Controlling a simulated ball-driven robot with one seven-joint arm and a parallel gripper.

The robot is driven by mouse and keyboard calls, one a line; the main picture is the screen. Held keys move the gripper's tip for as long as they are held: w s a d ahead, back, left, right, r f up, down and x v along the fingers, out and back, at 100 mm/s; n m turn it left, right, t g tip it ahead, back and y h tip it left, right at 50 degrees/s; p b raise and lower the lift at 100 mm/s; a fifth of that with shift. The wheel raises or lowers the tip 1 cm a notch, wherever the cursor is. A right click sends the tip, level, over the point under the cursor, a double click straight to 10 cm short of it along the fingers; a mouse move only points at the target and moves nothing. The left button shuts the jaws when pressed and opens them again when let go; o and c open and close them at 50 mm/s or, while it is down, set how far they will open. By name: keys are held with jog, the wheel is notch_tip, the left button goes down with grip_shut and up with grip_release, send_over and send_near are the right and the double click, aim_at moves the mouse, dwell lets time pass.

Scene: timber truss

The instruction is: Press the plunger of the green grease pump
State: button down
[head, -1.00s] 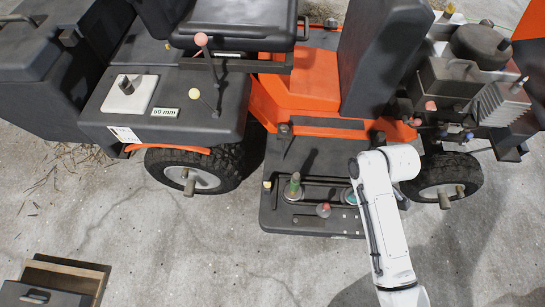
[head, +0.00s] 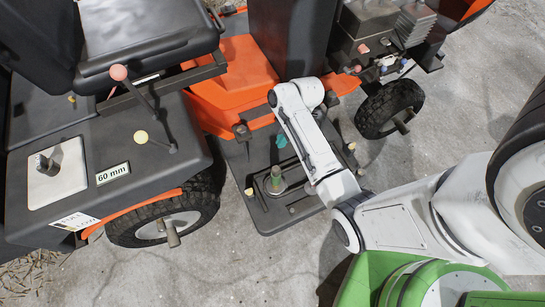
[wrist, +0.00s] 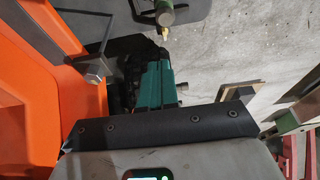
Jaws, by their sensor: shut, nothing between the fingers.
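The green grease pump (head: 275,181) stands upright in a round dark base on the machine's black footplate (head: 238,160). In the wrist view a dull green cylinder with a brass-coloured tip (wrist: 167,16) shows at the top edge, cut off; it looks like the pump. My gripper's teal fingers (head: 281,141) show just above the pump in the head picture, left of my white forearm, which hides most of the hand. In the wrist view my gripper (wrist: 160,62) is shut and empty, apart from the green cylinder. I cannot tell its height above the footplate.
The orange machine body (wrist: 35,80) rises close on the left of the wrist view. A front wheel (head: 390,108) lies to the right. Bare concrete (head: 240,260) lies below the footplate.

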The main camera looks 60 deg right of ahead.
jog(key=b, duration=0.4)
send_near(276, 172)
jog(key=w+f, duration=0.2)
jog(key=f, duration=0.1)
jog(key=w+f, duration=0.1)
jog(key=f, duration=0.1)
jog(key=shift+w+a, duration=0.2)
jog(key=shift+w, duration=0.1)
jog(key=shift+f, duration=0.65)
